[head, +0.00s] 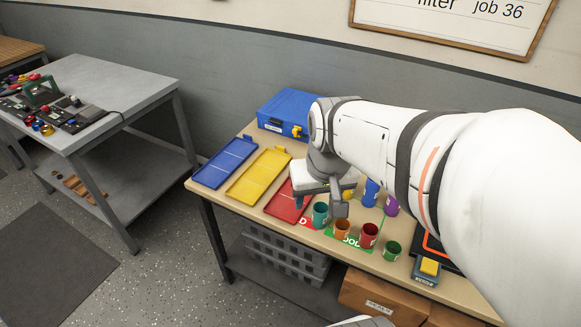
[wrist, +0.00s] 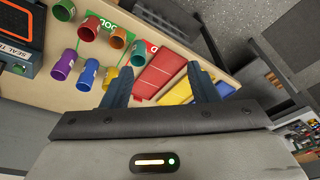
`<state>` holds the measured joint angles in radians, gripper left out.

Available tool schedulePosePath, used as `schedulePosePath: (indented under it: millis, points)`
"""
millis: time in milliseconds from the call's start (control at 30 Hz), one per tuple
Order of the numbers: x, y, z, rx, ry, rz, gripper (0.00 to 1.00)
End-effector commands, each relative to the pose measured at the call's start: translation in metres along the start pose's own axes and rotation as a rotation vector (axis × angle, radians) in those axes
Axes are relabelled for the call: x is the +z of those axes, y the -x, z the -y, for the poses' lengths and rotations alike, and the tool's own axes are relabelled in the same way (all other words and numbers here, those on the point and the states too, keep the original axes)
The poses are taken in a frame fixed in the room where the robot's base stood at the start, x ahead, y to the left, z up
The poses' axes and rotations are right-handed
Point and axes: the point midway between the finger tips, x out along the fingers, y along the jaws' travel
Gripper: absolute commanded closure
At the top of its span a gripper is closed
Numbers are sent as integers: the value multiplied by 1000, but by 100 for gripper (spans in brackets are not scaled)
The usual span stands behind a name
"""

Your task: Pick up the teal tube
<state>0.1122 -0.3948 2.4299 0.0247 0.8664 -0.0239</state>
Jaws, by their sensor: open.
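The teal tube (head: 320,214) stands on the wooden table beside the green and red mats. In the head view it is just left of the orange tube (head: 342,229) and close to my gripper (head: 325,198). In the wrist view the teal tube (wrist: 138,53) shows just beyond the left fingertip, apart from it. My gripper (wrist: 160,76) is open, with nothing between its two fingers. It is above the table near the red tray (head: 285,205), and my arm hides part of the table behind it.
Red (head: 369,235), green (head: 391,250), blue (head: 371,192), purple (head: 391,204) and yellow tubes stand close by. Yellow (head: 258,176) and blue (head: 225,163) trays lie to the left, with a blue case (head: 290,113) behind. A dark device (head: 427,268) is at the right.

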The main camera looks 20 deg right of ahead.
Motion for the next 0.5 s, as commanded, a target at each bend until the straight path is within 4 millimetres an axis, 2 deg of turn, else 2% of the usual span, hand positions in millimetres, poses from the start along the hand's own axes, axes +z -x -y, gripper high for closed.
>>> schedulePosePath:
  millis: [33, 200, 500]
  points:
    - [-11, -17, -4, 5, -40, 26, 46]
    - [-49, -63, -19, 23, -183, 82, 46]
    - [-96, -165, -55, 60, -425, 176, 46]
